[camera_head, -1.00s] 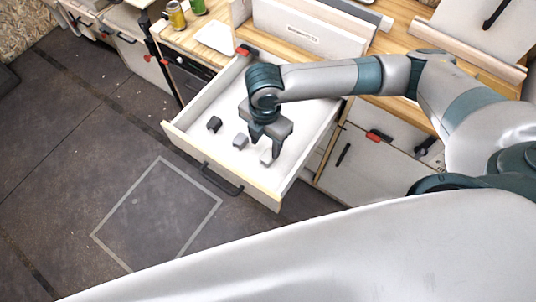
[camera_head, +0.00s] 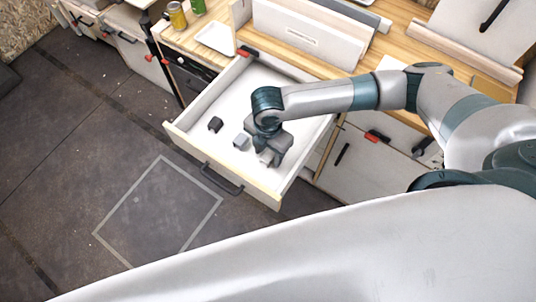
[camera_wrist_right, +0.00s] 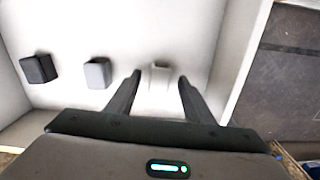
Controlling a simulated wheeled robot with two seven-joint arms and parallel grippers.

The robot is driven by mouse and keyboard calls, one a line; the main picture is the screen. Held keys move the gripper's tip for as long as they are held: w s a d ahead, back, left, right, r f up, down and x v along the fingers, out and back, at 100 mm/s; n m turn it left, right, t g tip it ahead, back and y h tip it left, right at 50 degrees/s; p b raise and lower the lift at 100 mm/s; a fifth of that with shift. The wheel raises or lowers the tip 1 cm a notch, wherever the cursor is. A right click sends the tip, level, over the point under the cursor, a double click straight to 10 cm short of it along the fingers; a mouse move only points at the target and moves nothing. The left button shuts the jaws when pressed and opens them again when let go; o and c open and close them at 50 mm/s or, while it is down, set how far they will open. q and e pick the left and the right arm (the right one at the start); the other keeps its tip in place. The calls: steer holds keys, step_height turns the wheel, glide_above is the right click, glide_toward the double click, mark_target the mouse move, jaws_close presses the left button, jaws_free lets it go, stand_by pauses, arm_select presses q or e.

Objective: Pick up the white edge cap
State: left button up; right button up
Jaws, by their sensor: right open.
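The white edge cap (camera_head: 265,158) lies on the white floor of the open drawer, towards its front right. In the right wrist view the white edge cap (camera_wrist_right: 160,68) is pale against the floor and shows between the fingertips. My right gripper (camera_wrist_right: 160,80) is open, with one finger on each side of the cap. I cannot tell whether either finger touches it. In the head view my right gripper (camera_head: 269,153) is low in the drawer and partly hides the cap. My left gripper is out of view.
A grey cap (camera_head: 241,141) and a black cap (camera_head: 215,124) lie left of the gripper in the same drawer. The drawer's front wall (camera_head: 222,174) and side walls surround them. A wooden worktop (camera_head: 290,62) stands behind the drawer.

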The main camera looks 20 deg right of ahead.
mark_target(268, 155)
stand_by(0.4)
steer(key=c, duration=1.1)
steer(key=shift+r, duration=0.1)
steer(key=shift+w+r+b, duration=0.1)
steer(key=shift+r+b, duration=0.2)
steer(key=shift+r, duration=0.25)
step_height(268, 155, up, 2)
steer(key=shift+r+b, duration=0.2)
steer(key=shift+b, duration=0.2)
steer(key=s+d+r+b, duration=0.1)
steer(key=s+d+r, duration=0.2)
steer(key=s+d, duration=0.1)
steer(key=s+d+r+b, duration=0.1)
steer(key=s+d+r, duration=0.3)
steer(key=shift+s+d+r, duration=0.1)
steer(key=shift+s+r, duration=0.05)
steer(key=shift+s, duration=0.1)
